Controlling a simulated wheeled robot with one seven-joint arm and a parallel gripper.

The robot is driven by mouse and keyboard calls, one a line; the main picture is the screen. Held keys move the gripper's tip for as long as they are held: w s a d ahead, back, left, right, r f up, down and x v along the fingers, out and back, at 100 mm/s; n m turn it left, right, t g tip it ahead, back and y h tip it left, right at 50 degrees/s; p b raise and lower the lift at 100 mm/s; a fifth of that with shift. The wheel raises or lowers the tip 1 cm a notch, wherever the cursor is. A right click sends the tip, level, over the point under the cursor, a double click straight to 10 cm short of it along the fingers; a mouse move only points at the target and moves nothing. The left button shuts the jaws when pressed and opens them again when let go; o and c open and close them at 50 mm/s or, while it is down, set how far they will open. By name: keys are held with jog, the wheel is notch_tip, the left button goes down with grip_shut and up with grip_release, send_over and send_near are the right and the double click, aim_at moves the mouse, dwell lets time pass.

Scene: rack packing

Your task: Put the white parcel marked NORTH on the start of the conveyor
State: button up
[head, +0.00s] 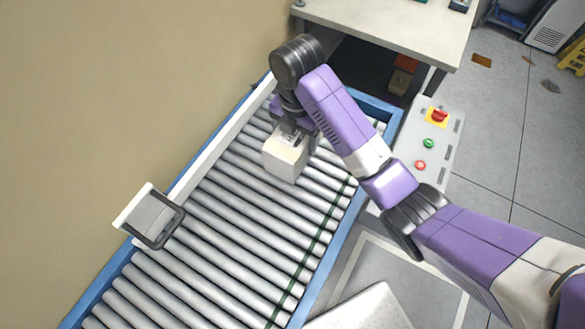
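A white parcel (284,160) is over the conveyor rollers (250,225), towards the upper end of the conveyor in the picture. Its top carries a label with dark print too small to read. My gripper (289,126) is directly above the parcel, at its top and far side. The fingers are mostly hidden by the wrist and the parcel, so I cannot tell whether they grip it. I also cannot tell whether the parcel rests on the rollers or hangs just above them.
A blue frame (352,217) edges the conveyor. A bracket with a dark-framed panel (153,217) stands on its left side. A control box (430,140) with red and green buttons is at the right. A pale table (400,22) stands at the far end. Several rollers nearer me are bare.

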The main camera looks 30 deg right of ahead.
jog(key=shift+f+b, duration=1.7)
jog(key=shift+f, duration=5.9)
jog(key=shift+f, duration=0.15)
jog(key=o, duration=1.9)
jog(key=shift+s, duration=0.1)
notch_tip(320, 180, up, 11)
jog(key=shift+f, duration=0.1)
jog(key=shift+r+p, duration=0.75)
jog(key=shift+p, duration=0.1)
